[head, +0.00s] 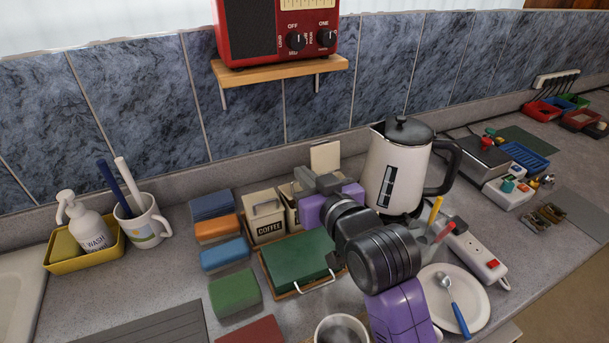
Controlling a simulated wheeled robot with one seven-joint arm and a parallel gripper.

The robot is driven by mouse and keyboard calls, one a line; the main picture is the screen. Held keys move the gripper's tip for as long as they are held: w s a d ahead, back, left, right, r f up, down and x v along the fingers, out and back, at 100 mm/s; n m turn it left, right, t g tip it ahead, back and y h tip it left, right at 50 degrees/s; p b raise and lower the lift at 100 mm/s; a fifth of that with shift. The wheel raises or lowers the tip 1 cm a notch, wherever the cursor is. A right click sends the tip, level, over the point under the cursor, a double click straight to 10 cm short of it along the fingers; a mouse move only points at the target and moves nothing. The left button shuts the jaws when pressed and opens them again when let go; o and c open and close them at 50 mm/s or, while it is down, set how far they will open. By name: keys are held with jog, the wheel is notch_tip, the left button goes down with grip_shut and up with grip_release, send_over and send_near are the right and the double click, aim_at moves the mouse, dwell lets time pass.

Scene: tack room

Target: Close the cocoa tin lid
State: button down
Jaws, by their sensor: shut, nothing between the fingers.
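A cream tin (290,205) stands just right of the cream tin marked COFFEE (266,224). It is mostly hidden behind my gripper, and its label cannot be read; it seems to be the cocoa tin. A cream lid (325,157) stands raised, nearly upright, behind my gripper; its hinge is hidden. My gripper (314,180) is shut and empty, with its grey fingers in front of the raised lid and over the tin area. Whether the fingers touch the lid cannot be told.
A white kettle (388,175) stands close right of my gripper. A mug (342,330), a plate with a spoon (472,315) and a power strip (478,258) are nearer. A shelf (280,70) with a red radio hangs above.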

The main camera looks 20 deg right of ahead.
jog(key=shift+f, duration=0.1)
jog(key=s+f, duration=0.2)
jog(key=f, duration=0.1)
jog(key=shift+s, duration=0.1)
jog(key=shift+f, duration=0.15)
notch_tip(320, 180, up, 5)
jog(key=p, duration=0.4)
jog(key=s+f+b, duration=0.1)
jog(key=s+b, duration=0.2)
jog(key=s, duration=0.6)
jog(key=shift+f, duration=0.3)
jog(key=shift+s+d, duration=0.1)
jog(key=shift+s, duration=0.05)
